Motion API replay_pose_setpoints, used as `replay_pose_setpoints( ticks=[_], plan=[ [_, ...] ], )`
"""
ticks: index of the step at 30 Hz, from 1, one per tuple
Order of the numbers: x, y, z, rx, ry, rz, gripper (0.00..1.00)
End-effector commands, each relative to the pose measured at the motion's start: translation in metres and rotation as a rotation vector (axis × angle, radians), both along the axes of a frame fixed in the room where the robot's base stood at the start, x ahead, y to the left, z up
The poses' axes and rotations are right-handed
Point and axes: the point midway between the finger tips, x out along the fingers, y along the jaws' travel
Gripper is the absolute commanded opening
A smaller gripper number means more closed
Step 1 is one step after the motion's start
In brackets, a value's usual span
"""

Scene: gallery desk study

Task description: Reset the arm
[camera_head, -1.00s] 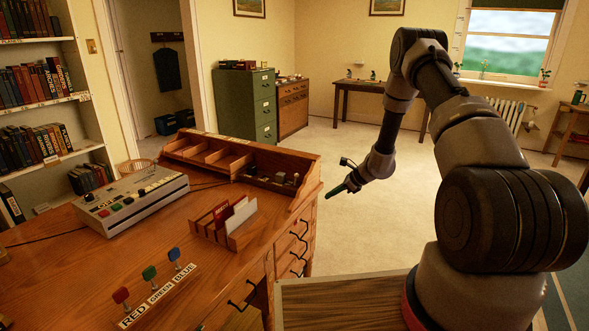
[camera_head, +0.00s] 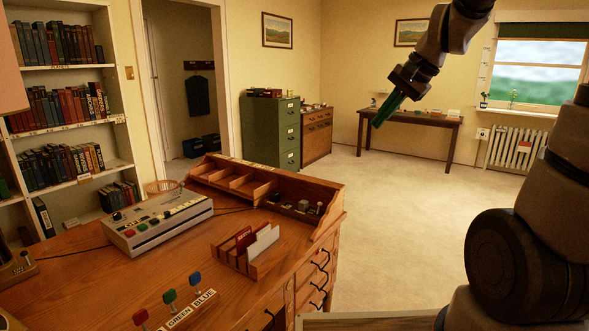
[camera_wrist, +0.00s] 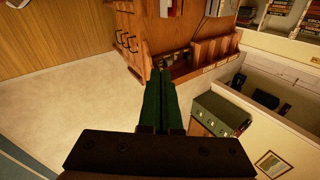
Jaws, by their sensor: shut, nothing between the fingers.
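My gripper (camera_head: 386,113) shows at the upper right of the head view, raised in the air with its green fingers pointing down and left. The fingers are together and hold nothing. In the wrist view the two green fingers (camera_wrist: 159,100) lie side by side, with the desk, floor and cabinet beyond them. My arm rises at the right of the head view, and part of it is cut off by the frame's top and right edges. The gripper touches nothing.
The wooden desk (camera_head: 90,285) fills the lower left, with a button console (camera_head: 158,222), a letter rack (camera_head: 247,252) and colored knobs. A green cabinet (camera_head: 271,131) and a side table (camera_head: 440,124) stand farther back. The carpet (camera_head: 400,205) between is clear.

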Motion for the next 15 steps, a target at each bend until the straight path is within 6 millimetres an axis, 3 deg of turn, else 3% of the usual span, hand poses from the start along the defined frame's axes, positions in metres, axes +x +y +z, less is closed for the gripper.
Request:
replay_pose_setpoints(
  ticks=[3,9,15],
  plan=[
    [-0.046,-0.009,0.023,-0.111,-0.093,0.074,0.0],
    [-0.11,-0.027,0.039,-0.291,-0.218,0.167,0.0],
    [-0.144,-0.041,0.042,-0.4,-0.286,0.208,0.0]
  ],
)
